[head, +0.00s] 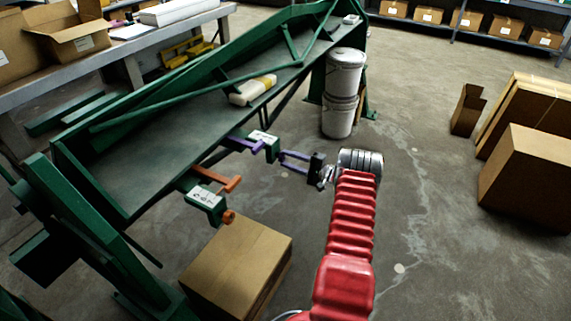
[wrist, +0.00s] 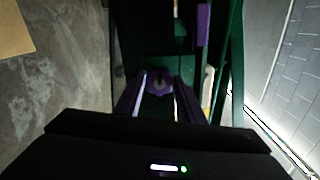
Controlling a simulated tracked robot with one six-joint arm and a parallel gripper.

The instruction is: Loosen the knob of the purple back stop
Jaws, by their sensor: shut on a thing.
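The purple back stop (head: 266,146) sits on the front edge of the green machine in the head view, with a white label on its green block and a purple bar reaching over the bed. Its purple knob (wrist: 160,84) shows in the middle of the wrist view. My gripper (head: 282,161) comes in from the right, and its two fingers lie on either side of the knob, shut on it. In the head view the knob is mostly hidden between the fingers. The wrist view is dark around the fingertips (wrist: 160,90).
An orange back stop (head: 206,197) with an orange knob (head: 229,216) is on the same edge, nearer and to the left. A cardboard box (head: 238,268) stands below it. White buckets (head: 342,100) stand behind. Cartons (head: 530,175) are at the right, with open floor between.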

